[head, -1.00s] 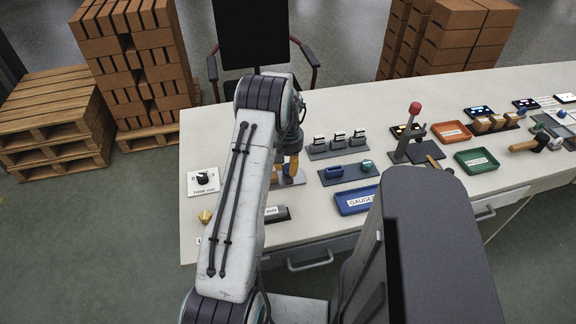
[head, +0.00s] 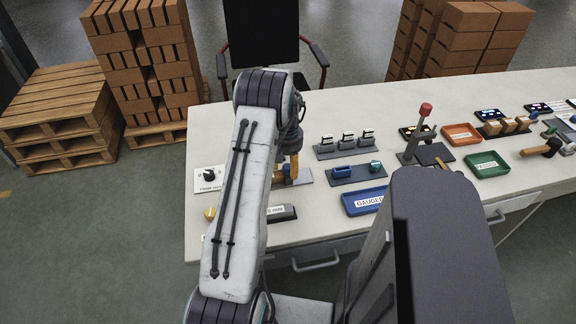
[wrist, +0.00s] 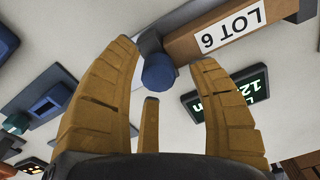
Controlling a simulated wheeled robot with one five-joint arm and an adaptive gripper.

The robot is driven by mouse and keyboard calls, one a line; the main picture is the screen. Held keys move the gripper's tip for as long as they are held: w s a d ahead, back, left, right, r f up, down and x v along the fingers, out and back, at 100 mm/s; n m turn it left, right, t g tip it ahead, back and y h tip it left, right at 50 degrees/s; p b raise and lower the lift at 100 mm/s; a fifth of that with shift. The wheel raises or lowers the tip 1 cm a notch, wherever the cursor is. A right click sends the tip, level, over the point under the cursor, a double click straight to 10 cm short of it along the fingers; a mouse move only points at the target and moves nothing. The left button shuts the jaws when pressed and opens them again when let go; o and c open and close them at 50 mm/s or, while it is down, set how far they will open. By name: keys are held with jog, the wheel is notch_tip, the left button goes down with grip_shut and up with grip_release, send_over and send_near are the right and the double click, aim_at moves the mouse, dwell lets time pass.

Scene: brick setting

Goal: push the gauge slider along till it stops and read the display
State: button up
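In the wrist view a round blue knob (wrist: 158,73), which looks like the gauge slider's, stands just beyond my open fingertips, between them. In the head view my gripper (head: 287,167) is over the grey gauge base (head: 303,177), mostly hidden by my arm.
A dial switch (head: 209,175) is at the left. Bare tabletop (head: 235,143) lies behind.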

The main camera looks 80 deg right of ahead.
aim_at(288, 165)
notch_tip(288, 165, up, 12)
dwell(0.9)
dwell(1.2)
